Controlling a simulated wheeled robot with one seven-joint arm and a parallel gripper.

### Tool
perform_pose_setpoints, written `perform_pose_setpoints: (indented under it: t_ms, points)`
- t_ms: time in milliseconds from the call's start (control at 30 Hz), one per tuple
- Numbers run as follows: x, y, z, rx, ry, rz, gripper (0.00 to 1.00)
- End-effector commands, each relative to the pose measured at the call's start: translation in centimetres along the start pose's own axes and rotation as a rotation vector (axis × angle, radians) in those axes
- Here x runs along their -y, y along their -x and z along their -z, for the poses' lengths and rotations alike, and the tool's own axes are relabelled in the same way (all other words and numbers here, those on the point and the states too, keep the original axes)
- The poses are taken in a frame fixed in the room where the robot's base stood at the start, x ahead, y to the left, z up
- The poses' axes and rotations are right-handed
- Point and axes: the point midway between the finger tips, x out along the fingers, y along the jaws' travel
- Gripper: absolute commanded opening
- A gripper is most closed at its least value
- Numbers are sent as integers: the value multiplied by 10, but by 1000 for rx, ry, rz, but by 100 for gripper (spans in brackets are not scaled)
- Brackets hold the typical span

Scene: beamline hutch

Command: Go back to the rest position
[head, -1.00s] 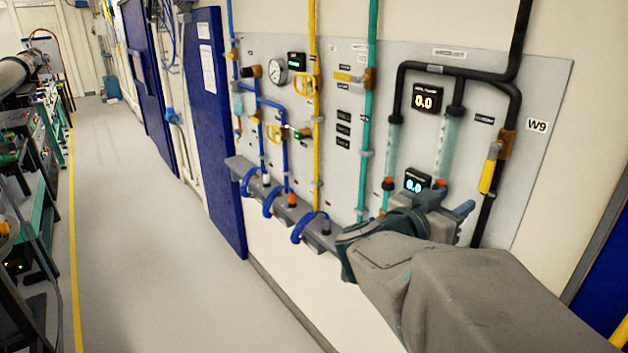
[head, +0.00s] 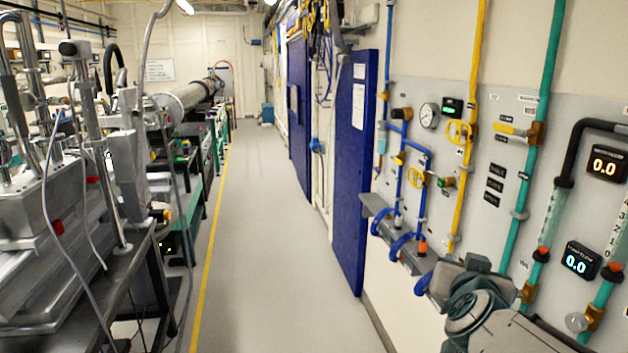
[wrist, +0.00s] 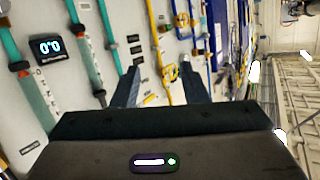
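My gripper (wrist: 160,72) shows in the wrist view with its two dark fingers apart and nothing between them. In the head view my arm is at the lower right, in front of the panel (head: 482,225). Its end is near the lower valves, and the fingers cannot be made out there. I cannot tell the exact gap between my gripper and the panel.
The panel carries a yellow valve (head: 459,132), a gauge (head: 429,116), blue hoses (head: 402,245) and lit displays (head: 604,165). A blue door (head: 352,170) stands beyond it. A bench with equipment (head: 75,260) lines the left. The aisle floor (head: 270,220) between is clear.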

Motion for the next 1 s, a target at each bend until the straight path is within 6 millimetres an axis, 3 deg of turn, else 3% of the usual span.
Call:
perform_pose_setpoints:
  t_ms: [33, 133, 233, 333, 500, 600, 800, 1000]
  points:
    - [20, 4, -14, 60, 18, 77, 40]
    - [54, 19, -45, 206, 62, 209, 40]
    - [76, 41, -78, 366, 118, 302, 40]
    - [86, 66, -112, 533, 188, 354, 40]
    - [77, 108, -155, 785, 305, 346, 40]
    - [66, 126, -169, 885, 360, 313, 40]
    - [53, 142, -178, 971, 407, 266, 40]
    - [52, 142, -179, 975, 408, 264, 40]
